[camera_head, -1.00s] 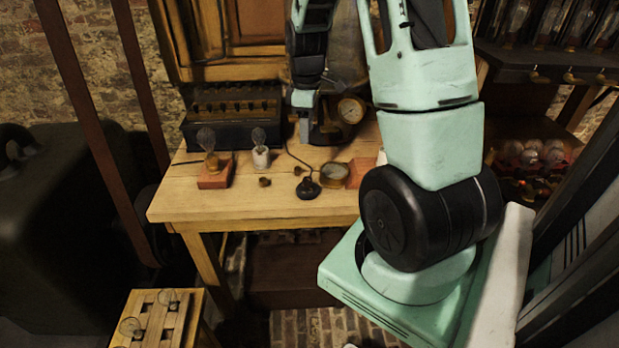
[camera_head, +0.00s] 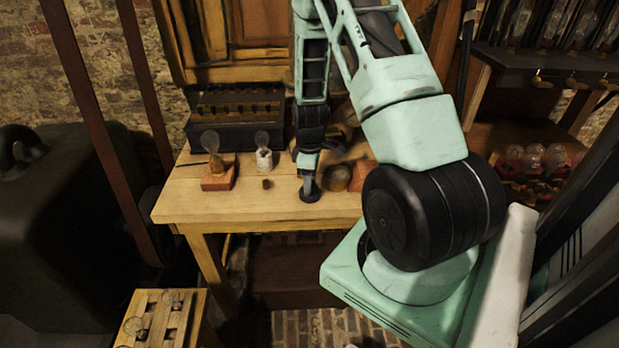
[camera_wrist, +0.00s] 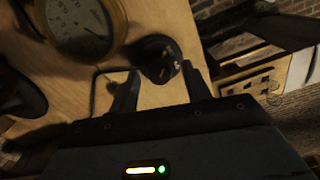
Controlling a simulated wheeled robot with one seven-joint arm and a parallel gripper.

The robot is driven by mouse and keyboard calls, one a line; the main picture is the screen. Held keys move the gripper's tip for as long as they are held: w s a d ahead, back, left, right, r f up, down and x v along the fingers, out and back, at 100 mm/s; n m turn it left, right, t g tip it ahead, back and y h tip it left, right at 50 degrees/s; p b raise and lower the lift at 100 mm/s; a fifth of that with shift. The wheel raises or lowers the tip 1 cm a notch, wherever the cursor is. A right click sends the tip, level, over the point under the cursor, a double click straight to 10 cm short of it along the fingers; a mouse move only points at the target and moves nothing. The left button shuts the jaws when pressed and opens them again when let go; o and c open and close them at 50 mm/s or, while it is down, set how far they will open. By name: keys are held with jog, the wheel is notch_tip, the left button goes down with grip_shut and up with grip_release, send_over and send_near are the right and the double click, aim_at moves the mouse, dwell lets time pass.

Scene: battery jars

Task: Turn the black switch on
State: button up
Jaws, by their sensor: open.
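The black switch (camera_head: 310,195) is a small round black piece on the wooden table near its front edge. In the wrist view the switch (camera_wrist: 158,58) has a dark wire running from it to the left. My gripper (camera_wrist: 160,70) is open, with its two fingers on either side of the near part of the switch in that view. Whether the fingers touch it I cannot tell. In the head view my gripper (camera_head: 309,178) points down over the switch and hides part of it.
A round brass gauge (camera_head: 337,177) stands close right of the switch, and is large in the wrist view (camera_wrist: 82,25). Left are a bulb on a red block (camera_head: 217,180), a bulb in a white holder (camera_head: 264,158) and a small knob (camera_head: 267,183). The table's front left (camera_head: 190,208) is clear.

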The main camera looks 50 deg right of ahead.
jog(key=c, duration=1)
jog(key=shift+m, duration=0.4)
jog(key=m, duration=0.3)
jog(key=shift+m+b, duration=0.3)
jog(key=shift+m, duration=0.1)
jog(key=m, duration=0.4)
jog(key=shift+m, duration=0.3)
jog(key=m, duration=0.4)
jog(key=shift+d+m, duration=0.1)
jog(key=shift+m, duration=0.2)
jog(key=m, duration=0.4)
